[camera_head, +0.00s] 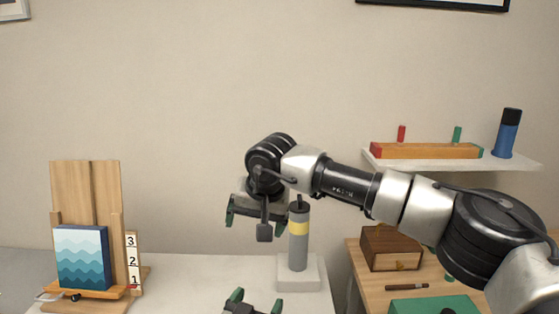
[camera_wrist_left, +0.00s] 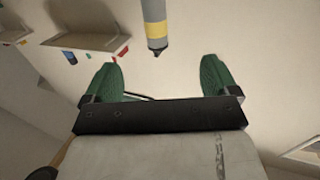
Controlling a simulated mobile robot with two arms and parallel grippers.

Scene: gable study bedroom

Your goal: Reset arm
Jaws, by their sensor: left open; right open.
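My right arm reaches in from the right in the head view. Its gripper (camera_head: 257,216) hangs pointing down above the white table (camera_head: 200,275), open and with nothing seen between its green-tipped fingers. It is just left of a grey cylinder (camera_head: 298,250) with a yellow band and black top, upright in a white block (camera_head: 298,275); whether they touch I cannot tell. My left gripper (camera_head: 252,306) shows only its tips at the bottom edge. In the left wrist view its green fingers (camera_wrist_left: 162,78) are wide apart and empty, with the grey cylinder (camera_wrist_left: 153,12) beyond them.
A wooden easel (camera_head: 88,190) with a blue wave picture (camera_head: 82,257) and number strip (camera_head: 133,262) stands at left. At right are a wooden box (camera_head: 391,248) and green item (camera_head: 435,305) on a wooden surface, below a wall shelf (camera_head: 450,162). The table's middle left is clear.

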